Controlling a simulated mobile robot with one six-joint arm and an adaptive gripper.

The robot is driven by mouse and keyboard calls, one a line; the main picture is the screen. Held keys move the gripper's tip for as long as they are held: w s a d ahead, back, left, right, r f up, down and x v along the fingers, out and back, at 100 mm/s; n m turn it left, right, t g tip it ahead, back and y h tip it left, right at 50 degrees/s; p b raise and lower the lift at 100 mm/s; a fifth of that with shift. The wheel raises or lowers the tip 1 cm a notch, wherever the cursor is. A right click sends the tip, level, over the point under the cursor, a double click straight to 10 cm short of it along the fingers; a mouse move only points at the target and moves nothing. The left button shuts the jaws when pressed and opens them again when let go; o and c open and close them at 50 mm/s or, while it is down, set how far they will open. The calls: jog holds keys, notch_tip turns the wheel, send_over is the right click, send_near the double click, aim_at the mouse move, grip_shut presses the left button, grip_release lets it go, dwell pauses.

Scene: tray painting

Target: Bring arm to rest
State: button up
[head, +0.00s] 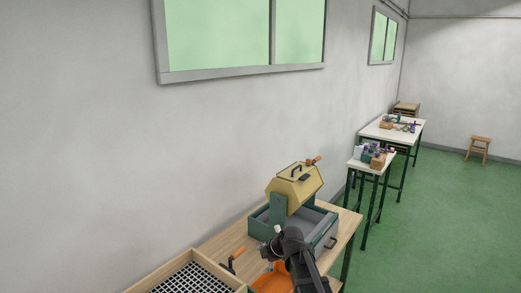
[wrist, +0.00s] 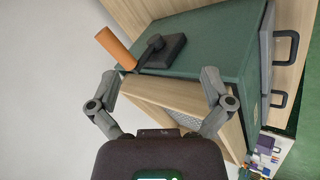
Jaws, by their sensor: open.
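My gripper (wrist: 160,78) shows in the wrist view with its two grey fingers spread apart and nothing between them. Beyond the fingers is a dark green box (wrist: 215,40) with a wood-coloured panel (wrist: 190,98) on its near side. An orange handle (wrist: 117,48) joins a dark block (wrist: 165,50) at the box. In the head view my dark arm rises at the bottom centre, in front of the wooden table (head: 225,243). The fingertips cannot be made out there.
A green box (head: 265,232) with a raised yellow lid (head: 292,188) stands on the table. A wooden tray with a wire grid (head: 190,278) and an orange item (head: 272,280) are nearer. White tables (head: 372,164) and a stool (head: 479,145) stand farther back. Green floor (head: 430,225) is clear at right.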

jog(key=s+d+f+m+g+h, duration=0.3)
jog(key=s+d+m+g+h, duration=0.1)
jog(key=s+d+m, duration=1.2)
jog(key=shift+s+d+f+m+h, duration=0.2)
jog(key=shift+s+m+h, duration=0.6)
jog(key=shift+s+m, duration=1.8)
jog(key=shift+w+m, duration=0.8)
jog(key=shift+w, duration=0.1)
